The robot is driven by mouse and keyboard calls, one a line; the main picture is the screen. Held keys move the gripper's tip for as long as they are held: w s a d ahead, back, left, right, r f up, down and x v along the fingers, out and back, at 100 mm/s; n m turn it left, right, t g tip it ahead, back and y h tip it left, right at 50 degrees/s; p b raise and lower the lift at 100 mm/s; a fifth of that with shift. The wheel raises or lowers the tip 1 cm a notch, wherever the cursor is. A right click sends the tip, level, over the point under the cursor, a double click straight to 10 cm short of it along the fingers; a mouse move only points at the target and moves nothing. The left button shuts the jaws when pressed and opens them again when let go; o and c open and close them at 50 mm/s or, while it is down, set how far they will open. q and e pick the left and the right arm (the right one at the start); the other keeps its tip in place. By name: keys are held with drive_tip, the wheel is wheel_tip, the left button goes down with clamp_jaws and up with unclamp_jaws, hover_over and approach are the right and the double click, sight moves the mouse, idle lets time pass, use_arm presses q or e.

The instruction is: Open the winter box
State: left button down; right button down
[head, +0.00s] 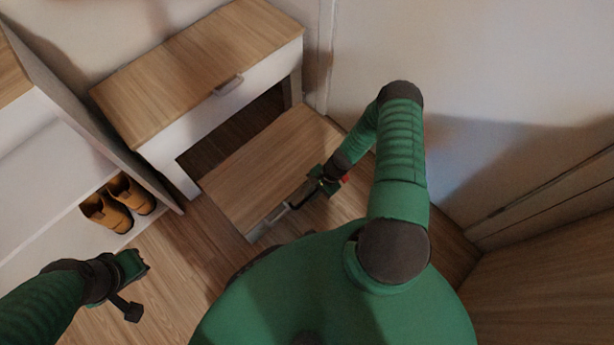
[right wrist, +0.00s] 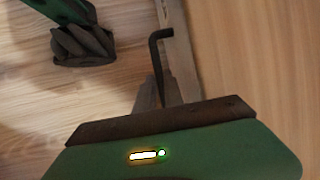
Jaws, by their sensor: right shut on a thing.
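A wood-topped box (head: 265,160) sits low, partly out from under a white cabinet; I take it for the winter box, though no label is readable. A slim handle (head: 277,212) is on its front edge. My right gripper (head: 300,197) is shut at this handle; the fingers partly hide it. In the right wrist view the dark bent handle (right wrist: 160,55) rises from between the fingertips (right wrist: 158,92), beside the box's edge. My left gripper (head: 138,288) hangs over the floor at lower left, apart from the box; its jaw opening is unclear.
The white cabinet (head: 160,150) with a wooden top and its own handle (head: 228,85) stands behind the box. A shelf at left holds brown shoes (head: 118,204). A wall closes off the right. Bare wooden floor (head: 185,260) lies at front left.

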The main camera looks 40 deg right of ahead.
use_arm(q)
drive_tip(key=shift+s+r, duration=0.15)
drive_tip(key=shift+s, duration=0.2)
use_arm(e)
drive_tip(key=shift+s, duration=0.65)
drive_tip(key=c, duration=1.5)
unclamp_jaws()
drive_tip(key=shift+o, duration=0.2)
